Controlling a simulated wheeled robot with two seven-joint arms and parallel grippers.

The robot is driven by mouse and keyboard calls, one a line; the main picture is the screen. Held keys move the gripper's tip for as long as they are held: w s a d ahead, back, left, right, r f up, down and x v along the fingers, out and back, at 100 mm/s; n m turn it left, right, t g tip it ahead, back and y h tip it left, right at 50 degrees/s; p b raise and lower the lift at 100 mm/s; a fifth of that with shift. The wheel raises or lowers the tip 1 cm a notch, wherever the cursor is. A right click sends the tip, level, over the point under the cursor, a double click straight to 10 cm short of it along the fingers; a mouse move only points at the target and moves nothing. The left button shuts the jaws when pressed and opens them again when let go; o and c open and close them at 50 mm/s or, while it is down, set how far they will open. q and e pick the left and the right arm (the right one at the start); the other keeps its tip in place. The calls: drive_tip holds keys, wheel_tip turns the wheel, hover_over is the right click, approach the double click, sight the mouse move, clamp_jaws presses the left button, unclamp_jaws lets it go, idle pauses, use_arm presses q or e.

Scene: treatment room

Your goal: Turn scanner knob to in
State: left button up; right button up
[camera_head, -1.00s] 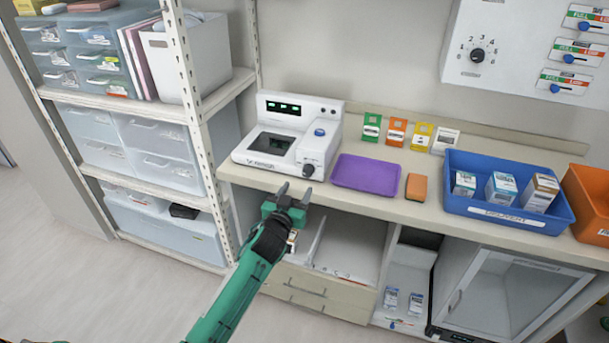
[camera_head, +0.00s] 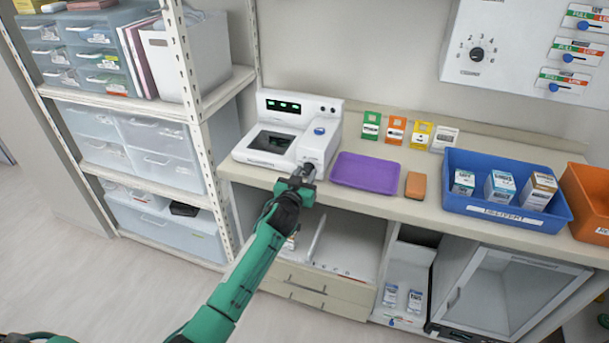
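The scanner (camera_head: 278,125) is a white bench unit with a dark square window, a small display with green figures and a blue button. It stands on the counter, left of the purple tray. Its dark knob (camera_head: 308,169) is on the front right corner and is partly hidden by my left gripper. My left gripper (camera_head: 303,173) is right at the knob, its fingertips beside or around it. I cannot tell whether the fingers are closed on it. The knob's pointer and markings are too small and covered to read. My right gripper is out of view.
The purple tray (camera_head: 365,174) and an orange sponge-like block (camera_head: 416,185) lie right of the scanner. A blue bin (camera_head: 515,212) with small boxes stands farther right. Several coloured cards stand behind. A shelf rack (camera_head: 198,130) rises close on the left. A wall panel (camera_head: 525,50) has another knob.

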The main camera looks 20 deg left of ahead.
use_arm(q)
drive_tip(key=c, duration=0.4)
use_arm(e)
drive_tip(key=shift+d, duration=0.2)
use_arm(q)
drive_tip(key=shift+c, duration=0.2)
drive_tip(key=m, duration=0.2)
drive_tip(key=shift+m, duration=0.4)
drive_tip(key=m, duration=0.3)
drive_tip(key=shift+d+f+m, duration=0.1)
drive_tip(key=shift+m, duration=1.3)
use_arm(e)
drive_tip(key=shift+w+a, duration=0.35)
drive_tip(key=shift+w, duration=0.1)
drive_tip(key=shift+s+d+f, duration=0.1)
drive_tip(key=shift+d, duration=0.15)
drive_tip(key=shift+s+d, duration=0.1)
use_arm(q)
drive_tip(key=o, duration=1)
drive_tip(key=shift+c, duration=0.2)
